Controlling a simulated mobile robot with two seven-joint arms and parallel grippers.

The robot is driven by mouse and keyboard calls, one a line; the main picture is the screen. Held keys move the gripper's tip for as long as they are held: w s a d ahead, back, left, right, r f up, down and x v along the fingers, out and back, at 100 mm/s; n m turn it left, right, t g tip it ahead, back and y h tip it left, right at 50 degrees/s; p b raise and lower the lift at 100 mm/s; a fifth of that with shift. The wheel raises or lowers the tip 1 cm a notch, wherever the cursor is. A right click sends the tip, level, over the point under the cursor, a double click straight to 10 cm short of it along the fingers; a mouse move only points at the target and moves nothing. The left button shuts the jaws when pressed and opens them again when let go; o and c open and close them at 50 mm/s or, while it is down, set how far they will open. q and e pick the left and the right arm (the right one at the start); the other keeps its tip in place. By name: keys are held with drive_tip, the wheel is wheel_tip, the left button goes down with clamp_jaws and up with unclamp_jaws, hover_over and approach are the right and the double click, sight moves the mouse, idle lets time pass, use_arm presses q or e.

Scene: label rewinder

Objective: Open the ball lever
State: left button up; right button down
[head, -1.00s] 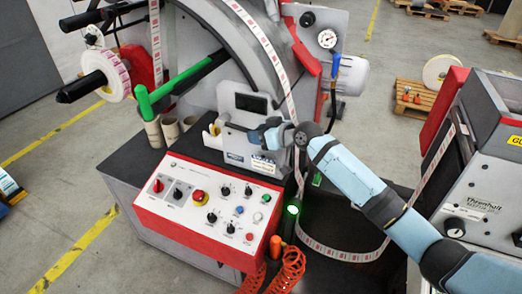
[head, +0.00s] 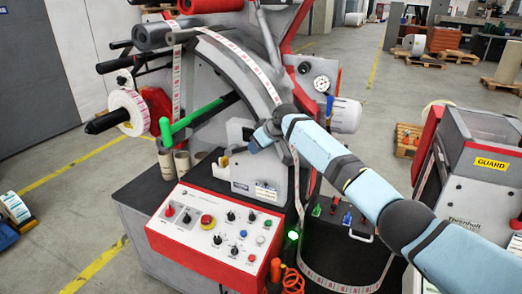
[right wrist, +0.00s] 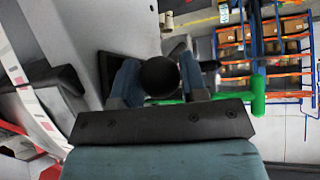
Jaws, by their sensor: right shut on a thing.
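The lever's black ball (right wrist: 159,78) sits between the two blue fingers of my right gripper (right wrist: 160,82) in the right wrist view. The gripper is shut on it. The fingers and wrist hide the ball there, and the lever's shaft cannot be made out. My left gripper is not in view.
A red-edged control panel (head: 215,230) lies below the gripper. The striped label web (head: 243,58) runs down close by my wrist. A green bar (head: 190,120) stands to the left, also in the wrist view (right wrist: 258,97). A grey machine (head: 480,165) stands at right.

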drive_tip(key=shift+w+a+r+g+h, duration=0.1)
drive_tip(key=shift+a+r+g+h, duration=0.15)
drive_tip(key=shift+r, duration=0.25)
drive_tip(key=c, duration=0.7)
unclamp_jaws()
drive_tip(key=shift+d, duration=0.1)
drive_tip(key=shift+b+v, duration=1.05)
drive_tip(key=shift+v, duration=5.8)
